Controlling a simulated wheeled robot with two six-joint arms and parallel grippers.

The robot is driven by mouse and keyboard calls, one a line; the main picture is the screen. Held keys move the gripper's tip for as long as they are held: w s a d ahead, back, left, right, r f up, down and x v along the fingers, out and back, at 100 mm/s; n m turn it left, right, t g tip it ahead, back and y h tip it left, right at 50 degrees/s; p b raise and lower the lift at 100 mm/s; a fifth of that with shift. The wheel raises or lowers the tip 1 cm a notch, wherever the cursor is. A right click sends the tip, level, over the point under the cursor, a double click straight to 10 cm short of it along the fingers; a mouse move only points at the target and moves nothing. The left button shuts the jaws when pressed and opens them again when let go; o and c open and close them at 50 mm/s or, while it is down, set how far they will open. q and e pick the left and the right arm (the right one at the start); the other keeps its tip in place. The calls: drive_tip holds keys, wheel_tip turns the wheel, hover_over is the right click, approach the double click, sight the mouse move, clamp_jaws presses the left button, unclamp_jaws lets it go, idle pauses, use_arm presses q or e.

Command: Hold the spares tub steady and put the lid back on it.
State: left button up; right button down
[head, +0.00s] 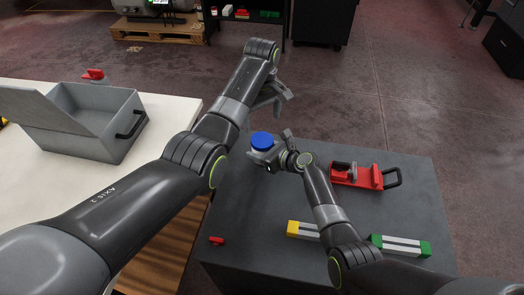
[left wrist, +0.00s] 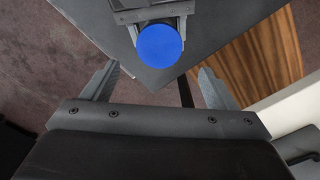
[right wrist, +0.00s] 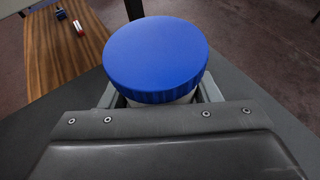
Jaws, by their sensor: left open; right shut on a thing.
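The spares tub (right wrist: 165,100) is a pale round container, mostly hidden under its blue lid (right wrist: 155,55). The lid lies on top of the tub; whether it is fully seated I cannot tell. In the head view the lid (head: 262,140) is near the far left corner of the dark table. My right gripper (head: 272,156) is shut on the tub below the lid, with a finger on each side. My left gripper (head: 276,98) is open and empty, apart from the tub, beyond it in the head view. In the left wrist view the lid (left wrist: 160,46) is ahead of the open fingers.
The dark table (head: 260,225) holds a red fixture (head: 362,176) with a black handle, a yellow-ended bar (head: 303,229), a green-ended bar (head: 400,245) and a small red piece (head: 216,240). A grey open box (head: 95,125) stands on the pale table at left.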

sight(263, 140)
use_arm(q)
drive_tip(key=shift+f, duration=0.1)
drive_tip(key=shift+f, duration=3.9)
drive_tip(key=c, duration=1)
drive_tip(key=m, duration=0.6)
drive_tip(key=o, duration=1)
drive_tip(key=shift+o, duration=0.3)
drive_tip(key=shift+d, duration=0.2)
